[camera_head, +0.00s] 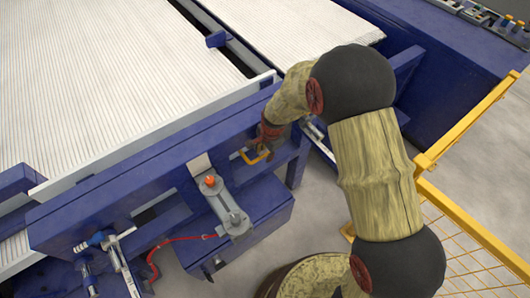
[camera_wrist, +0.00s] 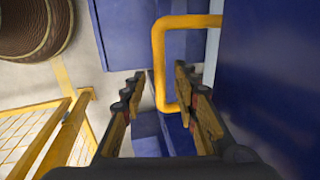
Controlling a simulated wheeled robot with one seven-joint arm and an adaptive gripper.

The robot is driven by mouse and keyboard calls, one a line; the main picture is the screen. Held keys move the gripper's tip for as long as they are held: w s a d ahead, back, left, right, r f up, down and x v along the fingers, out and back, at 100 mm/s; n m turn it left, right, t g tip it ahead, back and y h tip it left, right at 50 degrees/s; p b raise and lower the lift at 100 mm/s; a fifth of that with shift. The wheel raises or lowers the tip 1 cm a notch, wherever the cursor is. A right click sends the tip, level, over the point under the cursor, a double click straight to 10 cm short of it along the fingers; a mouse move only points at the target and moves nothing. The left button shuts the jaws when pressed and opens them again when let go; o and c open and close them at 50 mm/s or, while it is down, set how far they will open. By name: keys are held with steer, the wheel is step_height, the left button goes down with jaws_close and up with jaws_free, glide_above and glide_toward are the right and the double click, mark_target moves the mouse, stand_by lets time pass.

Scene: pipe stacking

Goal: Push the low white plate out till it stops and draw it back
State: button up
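A long, low white plate (camera_head: 150,134) stands on edge along the inner side of the blue front beam in the head view. A yellow handle (camera_head: 251,158) sticks out below that beam; it also shows in the wrist view (camera_wrist: 158,62). My gripper (camera_head: 264,143) is at this handle. In the wrist view, my gripper (camera_wrist: 159,80) is open, with its fingers on either side of the handle's long bar and gaps visible. Whether the bar lies fully between the fingertips or beyond them I cannot tell. The link between handle and plate is hidden.
White ribbed pipe layers (camera_head: 110,70) fill the blue frame. A grey lever with an orange knob (camera_head: 210,181) and a red hose (camera_head: 165,245) are on the front. A yellow mesh fence (camera_head: 465,235) stands at right, with bare floor between it and the frame.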

step_height(320, 180, up, 12)
steer(key=s+d, duration=0.1)
steer(key=s, duration=0.1)
steer(key=shift+d, duration=0.2)
steer(key=shift+a+f, duration=0.1)
steer(key=shift+a, duration=0.05)
